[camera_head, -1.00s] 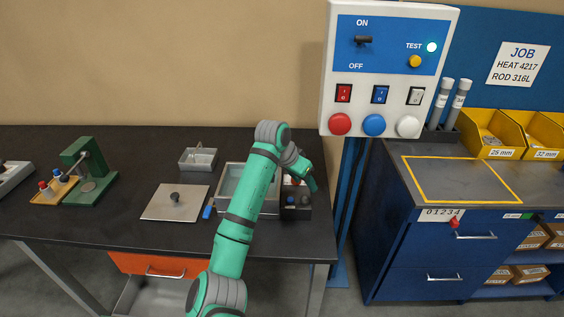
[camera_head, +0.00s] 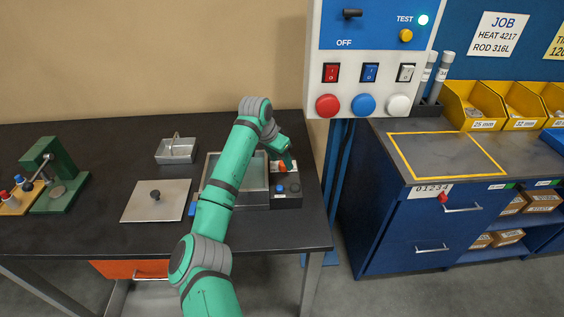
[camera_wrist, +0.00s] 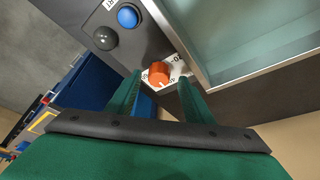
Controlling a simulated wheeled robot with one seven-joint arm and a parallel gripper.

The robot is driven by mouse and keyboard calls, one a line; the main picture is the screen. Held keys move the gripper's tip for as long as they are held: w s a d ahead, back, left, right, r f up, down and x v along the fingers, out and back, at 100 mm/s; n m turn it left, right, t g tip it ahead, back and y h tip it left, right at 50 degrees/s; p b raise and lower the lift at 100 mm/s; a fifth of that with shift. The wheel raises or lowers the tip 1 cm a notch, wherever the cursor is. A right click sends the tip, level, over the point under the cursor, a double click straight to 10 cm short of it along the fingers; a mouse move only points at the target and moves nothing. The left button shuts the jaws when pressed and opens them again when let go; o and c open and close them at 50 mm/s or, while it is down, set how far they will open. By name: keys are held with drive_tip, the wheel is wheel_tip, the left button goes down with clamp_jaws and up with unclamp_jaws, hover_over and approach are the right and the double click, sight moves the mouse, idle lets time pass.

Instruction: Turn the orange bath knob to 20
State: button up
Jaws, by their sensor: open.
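The orange bath knob (camera_wrist: 159,74) sits on a white dial plate on the dark control box (camera_wrist: 131,48), beside the glass-walled bath (camera_wrist: 240,35). In the wrist view it lies just beyond and between my open fingers (camera_wrist: 158,95), and I see no contact. Most of the dial's numbers are hidden or too small to read. In the head view the knob (camera_head: 283,168) is a small orange patch under my gripper (camera_head: 287,165). The bath (camera_head: 254,172) is partly behind my arm.
A blue button (camera_wrist: 128,17) and a black knob (camera_wrist: 105,38) share the control box. A square metal lid (camera_head: 150,205) with a black knob lies left of the bath. A small metal basin (camera_head: 177,151) stands behind it. A switch panel (camera_head: 370,70) rises at the right.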

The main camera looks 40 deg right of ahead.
drive_tip(key=shift+x, duration=0.9)
drive_tip(key=shift+s+d, duration=0.1)
drive_tip(key=shift+r, duration=0.1)
drive_tip(key=c, duration=1)
drive_tip(key=shift+c, duration=0.2)
